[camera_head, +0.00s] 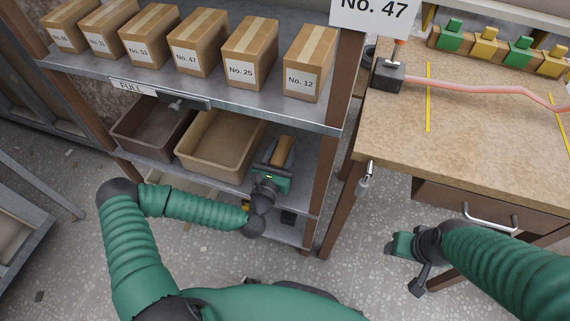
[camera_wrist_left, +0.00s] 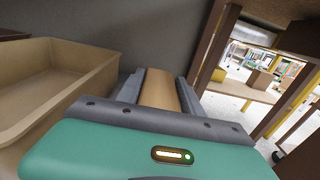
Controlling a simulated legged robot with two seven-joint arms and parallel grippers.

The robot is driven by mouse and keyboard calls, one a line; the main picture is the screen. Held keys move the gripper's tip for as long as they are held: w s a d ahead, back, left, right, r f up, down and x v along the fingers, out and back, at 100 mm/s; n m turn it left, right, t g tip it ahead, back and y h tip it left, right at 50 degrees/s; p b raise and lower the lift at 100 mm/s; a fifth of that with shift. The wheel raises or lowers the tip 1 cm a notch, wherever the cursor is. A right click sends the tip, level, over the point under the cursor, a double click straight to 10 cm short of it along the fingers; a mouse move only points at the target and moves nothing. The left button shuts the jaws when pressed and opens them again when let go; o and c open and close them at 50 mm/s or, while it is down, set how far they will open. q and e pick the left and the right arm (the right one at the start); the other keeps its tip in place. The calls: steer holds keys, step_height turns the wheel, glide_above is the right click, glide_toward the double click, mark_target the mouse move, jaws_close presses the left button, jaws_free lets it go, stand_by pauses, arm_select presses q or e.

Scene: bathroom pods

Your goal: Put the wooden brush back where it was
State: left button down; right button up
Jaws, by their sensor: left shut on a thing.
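My left gripper (camera_head: 272,171) reaches into the middle shelf level and is shut on the wooden brush (camera_head: 283,151). The brush shows as a tan wooden piece between the fingers; it also shows in the left wrist view (camera_wrist_left: 160,90). It is just right of a tan open bin (camera_head: 215,147). I cannot tell whether the brush touches the shelf. The rest of the brush is hidden by the gripper. My right gripper (camera_head: 402,258) hangs beside the workbench; I cannot tell whether its jaws are open.
A brown bin (camera_head: 150,128) stands left of the tan bin. Labelled cardboard boxes (camera_head: 250,55) line the shelf above. A brown shelf post (camera_head: 327,150) stands close right of my left gripper. The workbench (camera_head: 480,140) is at the right, with a drawer (camera_head: 490,210) below.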

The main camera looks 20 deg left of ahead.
arm_select(q)
steer(key=f+b, duration=0.1)
steer(key=f, duration=0.1)
steer(key=f+b, duration=0.1)
steer(key=f, duration=0.2)
steer(key=f+b, duration=0.1)
steer(key=f, duration=0.1)
steer(key=shift+d+f, duration=0.3)
steer(key=shift+d, duration=0.1)
steer(key=shift+a+r, duration=0.1)
steer(key=shift+a, duration=0.05)
steer(key=c, duration=1)
jaws_free()
steer(key=shift+c, duration=0.2)
steer(key=shift+o, duration=1.4)
